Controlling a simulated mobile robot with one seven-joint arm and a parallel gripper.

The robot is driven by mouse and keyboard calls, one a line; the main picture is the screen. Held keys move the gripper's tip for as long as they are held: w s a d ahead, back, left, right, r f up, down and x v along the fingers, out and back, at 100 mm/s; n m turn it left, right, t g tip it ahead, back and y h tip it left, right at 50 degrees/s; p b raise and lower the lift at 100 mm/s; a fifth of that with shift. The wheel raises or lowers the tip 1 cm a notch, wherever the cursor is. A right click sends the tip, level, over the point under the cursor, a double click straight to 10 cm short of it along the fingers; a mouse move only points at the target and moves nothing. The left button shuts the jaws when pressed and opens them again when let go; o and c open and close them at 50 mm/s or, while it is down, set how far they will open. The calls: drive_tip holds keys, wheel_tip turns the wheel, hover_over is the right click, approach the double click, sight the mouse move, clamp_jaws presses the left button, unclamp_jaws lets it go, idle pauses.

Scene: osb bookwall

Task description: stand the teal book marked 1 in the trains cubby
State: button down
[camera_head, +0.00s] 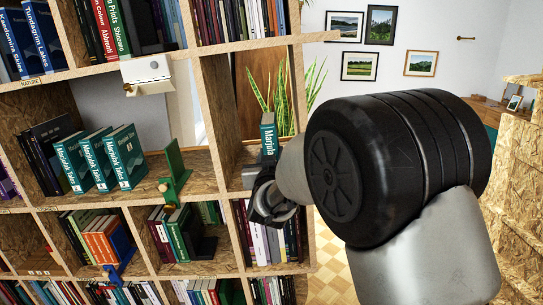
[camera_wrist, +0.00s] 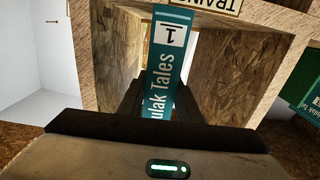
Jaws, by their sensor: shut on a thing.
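The teal book marked 1 (camera_wrist: 167,60) has a white "1" label and "Tales" lettering on its spine. It also shows in the head view (camera_head: 268,138), upright at the cubby opening. My gripper (camera_wrist: 160,108) is shut on the book, with dark fingers on both sides of it. In the head view my gripper (camera_head: 262,186) is at the book's lower part, partly hidden by my arm. The trains cubby (camera_head: 220,110) has board walls, and its TRAINS label (camera_wrist: 215,4) shows in the wrist view. The book is between its side walls; how deep it reaches is unclear.
Three matching teal books (camera_head: 124,158) stand in the cubby to the left, beside a green bracket (camera_head: 175,172). A white box-like fitting (camera_head: 146,73) projects from the shelf above. A plant (camera_head: 283,100) shows behind the trains cubby. Filled shelves lie below.

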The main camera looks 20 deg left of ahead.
drive_tip(key=c, duration=1.3)
unclamp_jaws()
drive_tip(key=shift+r, duration=0.15)
drive_tip(key=shift+o, duration=0.5)
drive_tip(key=shift+f, duration=0.25)
drive_tip(key=b+v, duration=0.1)
drive_tip(key=v, duration=1.6)
drive_tip(key=shift+s+d+r, duration=0.15)
drive_tip(key=shift+s+r, duration=0.05)
